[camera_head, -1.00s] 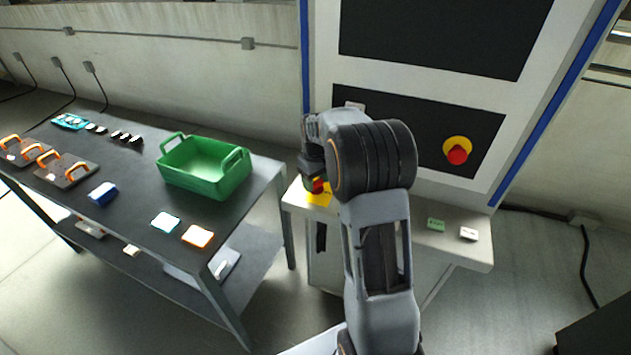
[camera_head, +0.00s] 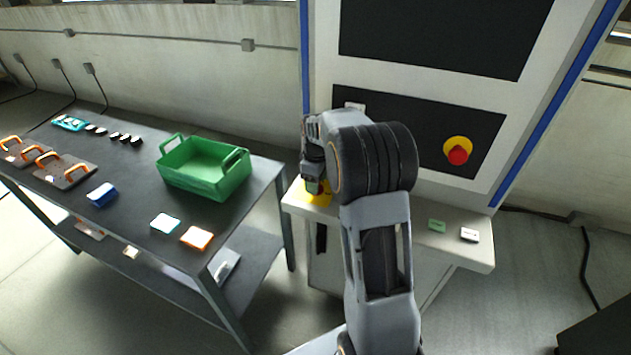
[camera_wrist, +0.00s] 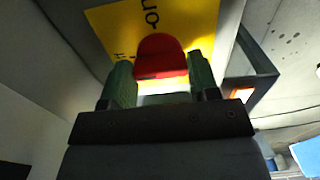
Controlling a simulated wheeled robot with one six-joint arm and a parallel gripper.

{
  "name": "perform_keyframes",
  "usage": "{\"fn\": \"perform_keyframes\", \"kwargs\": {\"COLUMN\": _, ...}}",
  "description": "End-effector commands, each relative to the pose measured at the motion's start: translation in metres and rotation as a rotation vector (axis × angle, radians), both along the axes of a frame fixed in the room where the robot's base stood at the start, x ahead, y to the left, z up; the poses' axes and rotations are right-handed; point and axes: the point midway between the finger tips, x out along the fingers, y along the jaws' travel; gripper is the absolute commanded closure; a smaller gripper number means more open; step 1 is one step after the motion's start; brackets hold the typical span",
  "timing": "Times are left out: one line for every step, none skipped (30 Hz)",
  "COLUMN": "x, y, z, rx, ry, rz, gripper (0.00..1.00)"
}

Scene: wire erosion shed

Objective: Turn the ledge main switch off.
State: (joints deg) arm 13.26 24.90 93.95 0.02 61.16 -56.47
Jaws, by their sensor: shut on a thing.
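The ledge main switch shows in the wrist view as a red rounded handle (camera_wrist: 160,58) on a yellow plate (camera_wrist: 112,28) with black lettering, partly cut off. My gripper (camera_wrist: 162,82) is shut on the red handle, with one green fingertip on each side of it. In the head view, my gripper (camera_head: 313,186) is low over the yellow plate (camera_head: 319,198) at the left end of the grey ledge (camera_head: 400,228). My arm hides part of the ledge, and the red handle is hidden there.
A red mushroom button (camera_head: 457,155) on a yellow disc is on the black machine panel to the right. A green block (camera_head: 436,225) and a white block (camera_head: 469,235) lie on the ledge's right part. A dark table (camera_head: 140,200) with a green crate (camera_head: 190,182) stands at left.

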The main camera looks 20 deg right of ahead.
Motion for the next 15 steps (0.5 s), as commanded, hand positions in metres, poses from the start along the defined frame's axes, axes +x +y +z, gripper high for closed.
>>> {"fn": "perform_keyframes", "kwargs": {"x": 0.0001, "y": 0.0002, "z": 0.0004, "rx": 0.0, "ry": 0.0, "rz": 0.005, "gripper": 0.68}}
{"fn": "perform_keyframes", "kwargs": {"x": 0.0001, "y": 0.0002, "z": 0.0004, "rx": 0.0, "ry": 0.0, "rz": 0.006, "gripper": 0.68}}
{"fn": "perform_keyframes", "kwargs": {"x": 0.0002, "y": 0.0003, "z": 0.0004, "rx": -0.001, "ry": -0.001, "rz": 0.007, "gripper": 0.68}}
{"fn": "perform_keyframes", "kwargs": {"x": 0.0002, "y": 0.0003, "z": 0.0004, "rx": -0.001, "ry": -0.001, "rz": 0.007, "gripper": 0.68}}
{"fn": "perform_keyframes", "kwargs": {"x": 0.0001, "y": 0.0004, "z": 0.0004, "rx": -0.001, "ry": -0.001, "rz": 0.007, "gripper": 0.68}}
{"fn": "perform_keyframes", "kwargs": {"x": 0.0001, "y": 0.0004, "z": 0.0004, "rx": -0.001, "ry": -0.001, "rz": 0.007, "gripper": 0.68}}
{"fn": "perform_keyframes", "kwargs": {"x": 0.0001, "y": 0.0004, "z": 0.0004, "rx": -0.001, "ry": -0.001, "rz": 0.007, "gripper": 0.68}}
{"fn": "perform_keyframes", "kwargs": {"x": 0.0002, "y": 0.0004, "z": 0.0004, "rx": -0.001, "ry": -0.001, "rz": 0.007, "gripper": 0.68}}
{"fn": "perform_keyframes", "kwargs": {"x": 0.0002, "y": 0.0004, "z": 0.0004, "rx": -0.001, "ry": -0.001, "rz": 0.007, "gripper": 0.68}}
{"fn": "perform_keyframes", "kwargs": {"x": 0.0002, "y": 0.0004, "z": 0.0004, "rx": -0.001, "ry": -0.001, "rz": 0.007, "gripper": 0.68}}
{"fn": "perform_keyframes", "kwargs": {"x": 0.0002, "y": 0.0004, "z": 0.0004, "rx": -0.001, "ry": -0.001, "rz": 0.007, "gripper": 0.68}}
{"fn": "perform_keyframes", "kwargs": {"x": 0.0002, "y": 0.0004, "z": 0.0004, "rx": -0.001, "ry": -0.001, "rz": 0.007, "gripper": 0.41}}
{"fn": "perform_keyframes", "kwargs": {"x": 0.0002, "y": 0.0004, "z": 0.0004, "rx": -0.001, "ry": -0.001, "rz": 0.007, "gripper": 0.38}}
{"fn": "perform_keyframes", "kwargs": {"x": 0.0002, "y": 0.0004, "z": 0.0004, "rx": -0.001, "ry": -0.001, "rz": 0.006, "gripper": 0.35}}
{"fn": "perform_keyframes", "kwargs": {"x": 0.0002, "y": 0.0003, "z": 0.0004, "rx": -0.001, "ry": -0.001, "rz": 0.006, "gripper": 0.31}}
